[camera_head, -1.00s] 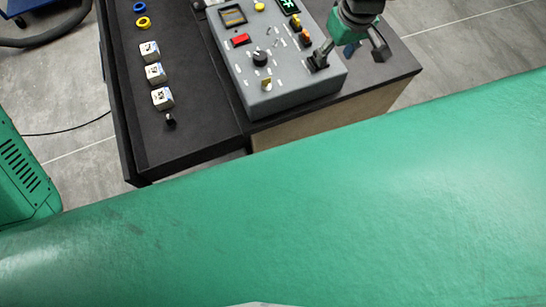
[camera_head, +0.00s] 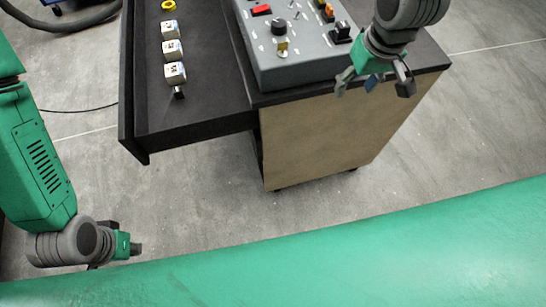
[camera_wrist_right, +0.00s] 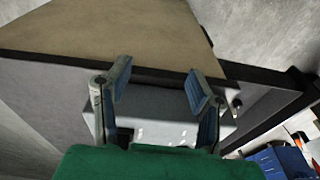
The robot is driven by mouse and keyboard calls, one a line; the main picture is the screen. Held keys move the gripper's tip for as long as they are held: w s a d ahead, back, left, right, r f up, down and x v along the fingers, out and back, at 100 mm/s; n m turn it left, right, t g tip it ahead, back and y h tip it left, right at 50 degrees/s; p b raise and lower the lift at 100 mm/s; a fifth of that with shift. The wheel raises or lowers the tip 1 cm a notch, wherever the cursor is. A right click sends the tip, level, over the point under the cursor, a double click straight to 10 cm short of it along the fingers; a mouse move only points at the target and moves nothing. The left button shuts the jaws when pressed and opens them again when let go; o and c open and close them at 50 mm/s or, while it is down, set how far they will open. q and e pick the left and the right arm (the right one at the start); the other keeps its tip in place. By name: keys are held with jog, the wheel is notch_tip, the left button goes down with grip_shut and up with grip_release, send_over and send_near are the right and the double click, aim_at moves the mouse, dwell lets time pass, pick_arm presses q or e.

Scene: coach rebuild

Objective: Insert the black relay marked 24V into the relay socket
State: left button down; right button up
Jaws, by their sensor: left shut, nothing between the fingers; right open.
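No black relay marked 24V can be made out. I cannot tell whether one is the relay. The grey control box (camera_head: 295,68) has knobs and switches; I cannot pick out the relay socket for sure. My right gripper (camera_head: 375,86) is open and empty, over the table's front right edge near the box. Its open fingers (camera_wrist_right: 157,84) also show in the right wrist view. My left gripper (camera_head: 135,248) is shut and empty at lower left, away from the table.
A small black-handled piece (camera_head: 179,92) lies just in front of the blocks, and a yellow ring (camera_head: 168,5) behind them. The table (camera_head: 190,125) has a wooden front panel (camera_head: 320,125). A blue bin (camera_wrist_right: 280,162) shows in the right wrist view. Open floor lies in front.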

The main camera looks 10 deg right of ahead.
notch_tip(320, 180, down, 11)
jog(key=s+b, duration=0.2)
jog(key=b, duration=1.2)
jog(key=shift+a+r+m, duration=0.15)
jog(key=shift+a+m, duration=0.15)
jog(key=shift+a, duration=0.15)
jog(key=shift+s, duration=0.1)
